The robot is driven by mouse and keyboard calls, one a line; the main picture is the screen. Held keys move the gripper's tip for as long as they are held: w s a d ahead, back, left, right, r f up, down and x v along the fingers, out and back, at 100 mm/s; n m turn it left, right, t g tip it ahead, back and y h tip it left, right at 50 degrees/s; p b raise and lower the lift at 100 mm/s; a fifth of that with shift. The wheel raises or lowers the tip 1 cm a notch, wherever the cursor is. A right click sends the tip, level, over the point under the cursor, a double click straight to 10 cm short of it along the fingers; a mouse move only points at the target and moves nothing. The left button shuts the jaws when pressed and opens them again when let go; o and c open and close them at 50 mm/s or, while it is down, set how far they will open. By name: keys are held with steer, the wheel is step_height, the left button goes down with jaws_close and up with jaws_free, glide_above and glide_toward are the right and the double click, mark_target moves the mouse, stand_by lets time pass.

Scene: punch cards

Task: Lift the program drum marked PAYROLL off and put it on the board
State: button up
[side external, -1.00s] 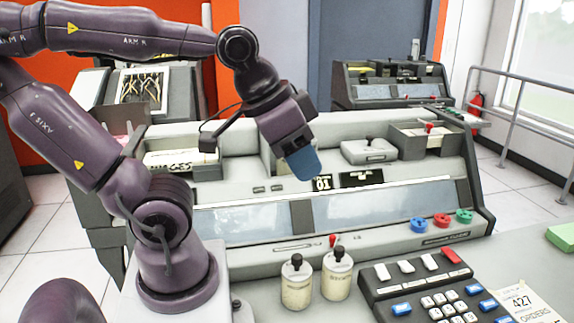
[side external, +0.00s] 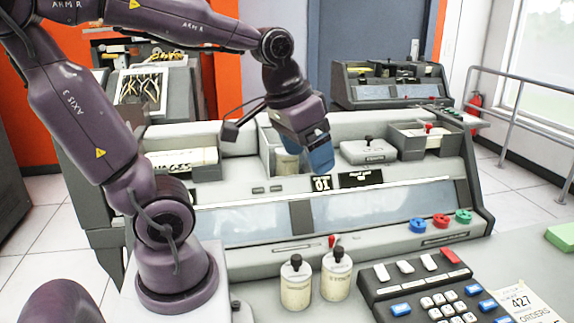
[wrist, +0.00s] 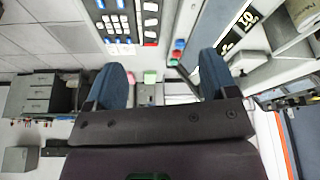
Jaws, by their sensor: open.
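A cream drum (side external: 287,163) sits in a clear-walled recess on the keypunch machine, partly hidden behind my gripper. A cream cylinder also shows at the top right of the wrist view (wrist: 291,14). Two more cream drums with black knobbed tops, a left one (side external: 296,286) and a right one (side external: 337,277), stand upright at the front beside the keypad. I cannot read PAYROLL on any drum. My gripper (side external: 321,160) is open and empty, with blue fingertips, above the machine and just right of the recess. Its fingers are spread apart in the wrist view (wrist: 158,80). I cannot tell which surface is the board.
The grey machine (side external: 380,235) has a card bin (side external: 180,160) at left, and a knobbed block (side external: 368,150) and an open hopper (side external: 420,140) at right. Blue, red and green knobs (side external: 441,220) line its front right. A keypad (side external: 430,290) and an ORDERS card (side external: 519,303) lie in front.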

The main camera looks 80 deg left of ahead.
steer(key=w+a+n+g, duration=0.2)
steer(key=a+n, duration=0.6)
steer(key=a, duration=0.7)
steer(key=w+a+n+g, duration=0.2)
steer(key=a+n, duration=0.5)
steer(key=a, duration=0.7)
steer(key=shift+y, duration=0.3)
steer(key=f, duration=0.5)
steer(key=a+f, duration=0.1)
steer(key=f, duration=0.1)
steer(key=shift+s+a+f, duration=0.1)
steer(key=shift+s+f, duration=0.05)
steer(key=shift+f, duration=0.15)
steer(key=shift+a+f, duration=0.2)
steer(key=shift+f, duration=0.7)
steer(key=shift+a+f, duration=0.15)
steer(key=shift+f, duration=0.7)
steer(key=shift+a+f, duration=0.2)
steer(key=shift+f, duration=0.7)
steer(key=shift+c, duration=0.4)
steer(key=shift+r, duration=0.1)
steer(key=c, duration=0.8)
